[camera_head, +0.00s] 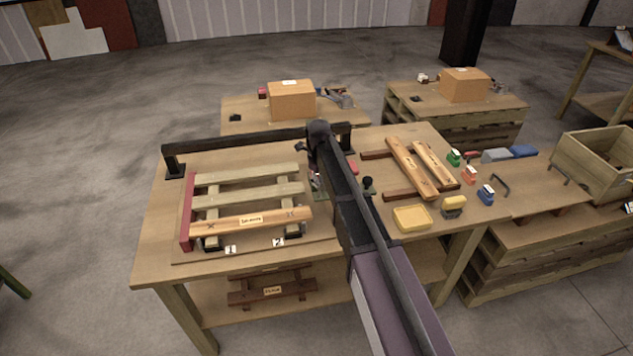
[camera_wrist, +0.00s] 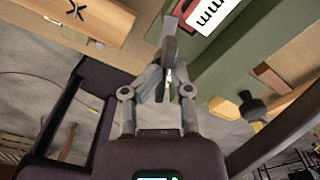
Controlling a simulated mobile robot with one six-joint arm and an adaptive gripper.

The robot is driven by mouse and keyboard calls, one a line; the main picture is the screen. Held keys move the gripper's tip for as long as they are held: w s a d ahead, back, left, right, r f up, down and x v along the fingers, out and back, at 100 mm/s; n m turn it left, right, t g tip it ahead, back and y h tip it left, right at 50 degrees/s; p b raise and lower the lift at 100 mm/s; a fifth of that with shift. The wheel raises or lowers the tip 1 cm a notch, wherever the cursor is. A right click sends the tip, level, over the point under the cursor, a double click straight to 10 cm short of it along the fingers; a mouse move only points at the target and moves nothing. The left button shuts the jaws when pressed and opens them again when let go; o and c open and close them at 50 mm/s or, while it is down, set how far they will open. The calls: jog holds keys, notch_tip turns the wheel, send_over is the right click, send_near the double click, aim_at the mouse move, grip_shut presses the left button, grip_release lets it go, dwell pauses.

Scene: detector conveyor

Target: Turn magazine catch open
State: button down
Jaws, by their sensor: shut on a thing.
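My gripper (camera_wrist: 168,75) is in the middle of the wrist view, its fingers closed together. They are shut on a narrow grey piece (camera_wrist: 169,32), which I take to be the magazine catch. It stands beside a green surface (camera_wrist: 215,65) with a white label (camera_wrist: 212,14) marked "mm". In the head view my arm hides the catch and most of the gripper, right of the slatted wooden frame (camera_head: 250,173).
A dark bar (camera_head: 240,140) spans the back of the workbench (camera_head: 160,240). A black knob (camera_wrist: 253,105) is right of my gripper. Loose planks (camera_head: 412,168), a yellow tray (camera_head: 412,217) and small coloured items lie to the right. Cardboard boxes (camera_head: 291,100) stand behind.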

jog(key=shift+w+a, duration=0.2)
jog(key=shift+w, duration=0.3)
jog(key=c, duration=0.8)
grip_release()
jog(key=shift+f, duration=0.1)
jog(key=shift+o, duration=0.2)
jog(key=shift+w+f, duration=0.15)
jog(key=shift+d, duration=0.45)
jog(key=shift+a, duration=0.25)
jog(key=shift+a+r+p, duration=0.15)
jog(key=shift+r+p, duration=0.35)
jog(key=shift+p, duration=0.05)
notch_tip(320, 180, up, 15)
jog(key=p, duration=1.5)
jog(key=shift+f, duration=0.1)
